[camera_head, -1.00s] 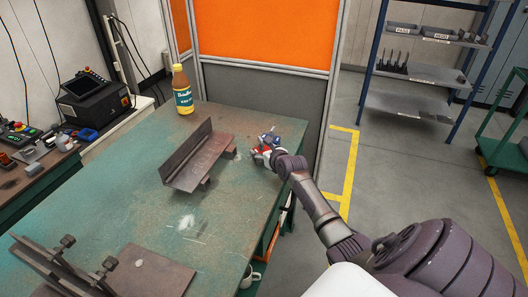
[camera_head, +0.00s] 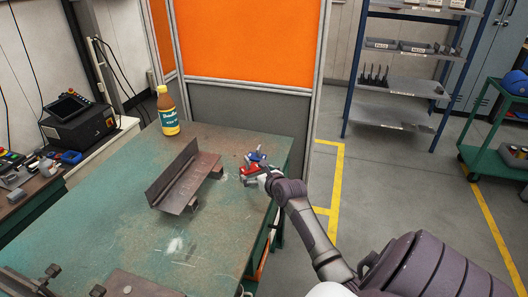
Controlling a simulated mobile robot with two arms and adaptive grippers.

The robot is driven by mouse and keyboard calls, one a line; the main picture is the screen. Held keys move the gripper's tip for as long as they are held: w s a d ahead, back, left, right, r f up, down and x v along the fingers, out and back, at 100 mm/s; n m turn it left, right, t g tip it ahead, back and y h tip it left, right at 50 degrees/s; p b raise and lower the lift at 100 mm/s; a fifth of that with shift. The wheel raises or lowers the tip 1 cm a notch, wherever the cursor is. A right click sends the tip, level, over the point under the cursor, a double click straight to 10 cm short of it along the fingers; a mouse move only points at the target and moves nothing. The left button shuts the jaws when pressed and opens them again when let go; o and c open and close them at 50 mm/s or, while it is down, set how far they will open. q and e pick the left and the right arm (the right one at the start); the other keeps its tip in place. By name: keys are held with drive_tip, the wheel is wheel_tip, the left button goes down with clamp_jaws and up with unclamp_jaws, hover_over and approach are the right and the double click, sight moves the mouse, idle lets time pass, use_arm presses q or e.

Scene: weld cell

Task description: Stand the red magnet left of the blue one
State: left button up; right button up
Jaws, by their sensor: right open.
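The red magnet (camera_head: 249,170) stands on the green table near its right edge, right at the tip of my right gripper. The blue magnet (camera_head: 256,156) is just behind it, slightly to the right in the picture. My right gripper (camera_head: 258,174) is small in view and open at the red magnet, with its wrist and forearm coming from the lower right. The gripper partly hides the red magnet, and I cannot tell whether they touch. My left gripper is not in view.
An angled steel piece (camera_head: 186,181) lies on the table (camera_head: 120,222) left of the magnets. A yellow-brown bottle (camera_head: 167,112) stands at the back corner. Clamps and a plate are at the front left. Bare table lies in front of the magnets.

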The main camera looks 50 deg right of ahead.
drive_tip(key=v, duration=0.6)
idle(0.5)
